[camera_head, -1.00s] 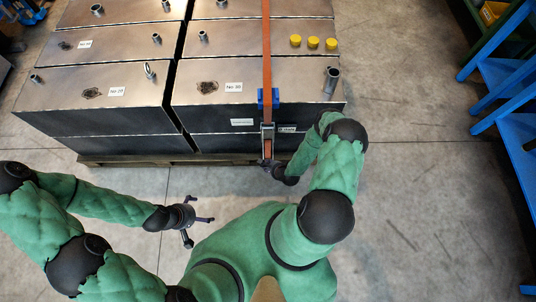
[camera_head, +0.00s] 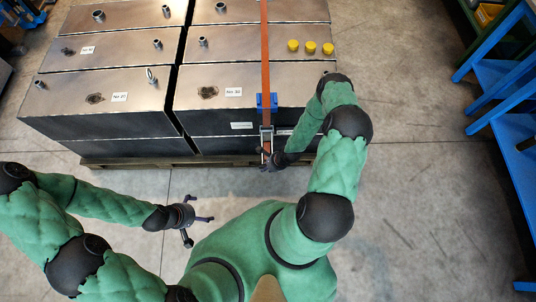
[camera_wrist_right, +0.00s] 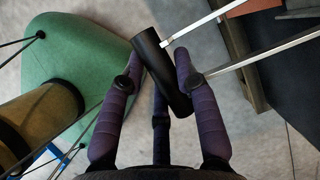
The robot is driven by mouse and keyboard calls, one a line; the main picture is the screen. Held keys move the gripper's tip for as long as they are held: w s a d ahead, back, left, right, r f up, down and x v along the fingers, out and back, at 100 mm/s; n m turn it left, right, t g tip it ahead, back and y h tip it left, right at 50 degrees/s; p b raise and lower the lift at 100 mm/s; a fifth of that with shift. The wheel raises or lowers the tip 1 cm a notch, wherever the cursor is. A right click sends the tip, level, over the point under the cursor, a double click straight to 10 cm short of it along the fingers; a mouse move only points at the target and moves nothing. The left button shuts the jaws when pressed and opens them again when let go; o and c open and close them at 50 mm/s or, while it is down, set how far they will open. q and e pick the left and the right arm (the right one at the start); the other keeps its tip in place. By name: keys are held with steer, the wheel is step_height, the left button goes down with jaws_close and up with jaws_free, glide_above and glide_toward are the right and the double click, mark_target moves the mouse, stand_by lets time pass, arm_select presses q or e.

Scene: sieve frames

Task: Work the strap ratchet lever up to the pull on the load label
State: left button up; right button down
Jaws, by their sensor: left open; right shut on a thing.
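The orange strap (camera_head: 265,60) runs over the tanks and down the front, through a blue corner piece (camera_head: 267,101). The metal strap ratchet (camera_head: 267,132) hangs below it on the tank front. My right gripper (camera_head: 271,160) is at its lower end. In the right wrist view its purple fingers (camera_wrist_right: 160,95) are closed around the black lever handle (camera_wrist_right: 161,72), with two metal lever bars (camera_wrist_right: 235,55) leading right. A white label (camera_head: 242,125) left of the ratchet is too small to read; another beside it is partly hidden. My left gripper (camera_head: 198,222) is open and empty, above the floor.
Metal tanks (camera_head: 100,125) stand on a wooden pallet (camera_head: 130,160). Yellow caps (camera_head: 310,48) sit on the right tank top. Blue shelving (camera_head: 490,95) stands at the right. The floor between pallet and shelving is clear.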

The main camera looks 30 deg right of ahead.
steer(key=shift+r, duration=0.3)
steer(key=c, duration=0.9)
jaws_free()
steer(key=v, duration=1.2)
steer(key=shift+w, duration=0.1)
